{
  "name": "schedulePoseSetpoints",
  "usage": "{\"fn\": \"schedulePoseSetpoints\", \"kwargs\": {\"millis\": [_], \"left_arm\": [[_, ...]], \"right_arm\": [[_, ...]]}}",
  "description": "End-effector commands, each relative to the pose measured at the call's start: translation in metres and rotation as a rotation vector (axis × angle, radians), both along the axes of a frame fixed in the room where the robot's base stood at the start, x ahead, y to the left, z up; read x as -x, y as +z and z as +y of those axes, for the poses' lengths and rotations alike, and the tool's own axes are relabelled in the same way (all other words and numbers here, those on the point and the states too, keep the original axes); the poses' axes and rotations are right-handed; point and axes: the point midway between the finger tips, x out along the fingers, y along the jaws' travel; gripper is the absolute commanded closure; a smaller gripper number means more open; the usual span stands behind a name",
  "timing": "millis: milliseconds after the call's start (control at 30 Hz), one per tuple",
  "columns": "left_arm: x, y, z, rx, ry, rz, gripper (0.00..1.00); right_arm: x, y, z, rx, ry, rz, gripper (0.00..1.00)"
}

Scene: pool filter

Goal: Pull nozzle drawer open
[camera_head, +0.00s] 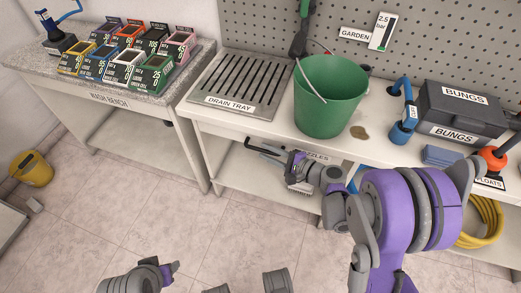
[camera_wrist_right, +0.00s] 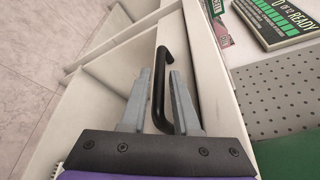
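The nozzle drawer (camera_head: 316,157) is a white front under the bench top below the green bucket; its label is partly hidden by my right arm and only "ZZLES" reads. In the right wrist view its black bar handle (camera_wrist_right: 159,78) stands between the two grey fingers of my right gripper (camera_wrist_right: 157,75). The fingers are apart, with gaps beside the bar. In the head view my right gripper (camera_head: 284,160) is at the drawer front. My left gripper (camera_head: 170,270) is low over the floor, away from the bench; its finger opening is unclear.
The bench top carries the drain tray (camera_head: 240,85), green bucket (camera_head: 325,97), a blue tool (camera_head: 402,118) and bungs case (camera_head: 455,110). A wash bench (camera_head: 130,108) with several boxes stands left. A yellow hose (camera_head: 482,222) is below right. The floor in front is clear.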

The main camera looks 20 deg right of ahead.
Motion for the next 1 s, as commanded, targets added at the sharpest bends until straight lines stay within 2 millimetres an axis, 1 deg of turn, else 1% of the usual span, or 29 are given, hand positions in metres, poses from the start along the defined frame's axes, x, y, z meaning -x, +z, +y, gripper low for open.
{"fn": "schedulePoseSetpoints", "kwargs": {"millis": [100, 200, 533, 567, 700, 1000], "left_arm": [[0.0, -0.003, 0.0, 0.0, 0.0, 0.001, 0.5], [-0.001, -0.004, 0.0, 0.0, 0.0, 0.001, 0.5], [-0.001, -0.004, 0.0, 0.0, 0.0, 0.001, 0.5], [-0.001, -0.004, 0.0, 0.0, 0.0, 0.001, 0.5], [-0.001, -0.004, 0.0, 0.0, 0.0, 0.001, 0.5], [-0.001, -0.004, 0.0, 0.0, 0.0, 0.001, 0.5]], "right_arm": [[-0.012, -0.004, 0.01, -0.001, 0.002, 0.0, 0.7], [-0.018, -0.005, 0.014, 0.0, 0.001, 0.0, 0.7], [-0.021, -0.006, 0.016, 0.001, 0.0, -0.001, 0.7], [-0.021, -0.006, 0.016, 0.001, 0.0, -0.001, 0.74], [-0.02, -0.006, 0.016, 0.001, 0.0, -0.001, 0.99], [-0.02, -0.006, 0.016, 0.001, 0.0, -0.001, 1.0]]}}
